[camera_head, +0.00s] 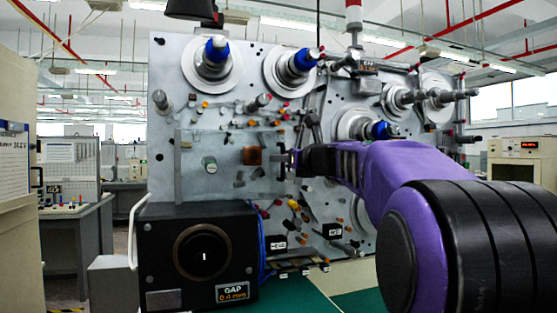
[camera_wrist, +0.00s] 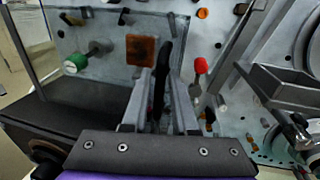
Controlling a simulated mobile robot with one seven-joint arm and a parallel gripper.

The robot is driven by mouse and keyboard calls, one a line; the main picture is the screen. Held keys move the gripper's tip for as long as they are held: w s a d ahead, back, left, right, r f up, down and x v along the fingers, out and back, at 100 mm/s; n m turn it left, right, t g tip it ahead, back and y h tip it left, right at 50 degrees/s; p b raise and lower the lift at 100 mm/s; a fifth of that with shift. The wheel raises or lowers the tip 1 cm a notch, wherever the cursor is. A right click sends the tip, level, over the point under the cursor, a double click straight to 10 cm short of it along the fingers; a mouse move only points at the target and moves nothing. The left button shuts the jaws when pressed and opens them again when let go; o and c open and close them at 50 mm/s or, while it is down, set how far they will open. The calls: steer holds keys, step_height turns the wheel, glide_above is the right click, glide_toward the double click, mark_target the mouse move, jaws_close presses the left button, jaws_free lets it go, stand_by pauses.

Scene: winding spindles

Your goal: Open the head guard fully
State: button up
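The head guard (camera_head: 225,146) is a clear, faintly tinted panel in front of the left part of the grey machine face, above the black gap box. It also shows in the wrist view (camera_wrist: 100,52), with pegs and a brown square visible through or on it. Its dark upright handle (camera_wrist: 177,40) is at its right side. My gripper (camera_head: 287,163) is at this handle. In the wrist view my gripper's grey fingers (camera_wrist: 163,76) stand on either side of the handle and appear closed on it. The guard looks shut or nearly so; the exact angle is unclear.
The black box (camera_head: 165,230) with a round dial and a "GAP 0.4 mm" label stands below the guard. Large spindles with blue caps (camera_head: 217,48) and several small coloured pegs stick out of the machine face. A red-tipped peg (camera_wrist: 201,65) is close right of my fingers.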

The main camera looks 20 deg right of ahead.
steer(key=shift+s, duration=0.1)
jaws_close()
stand_by(1.3)
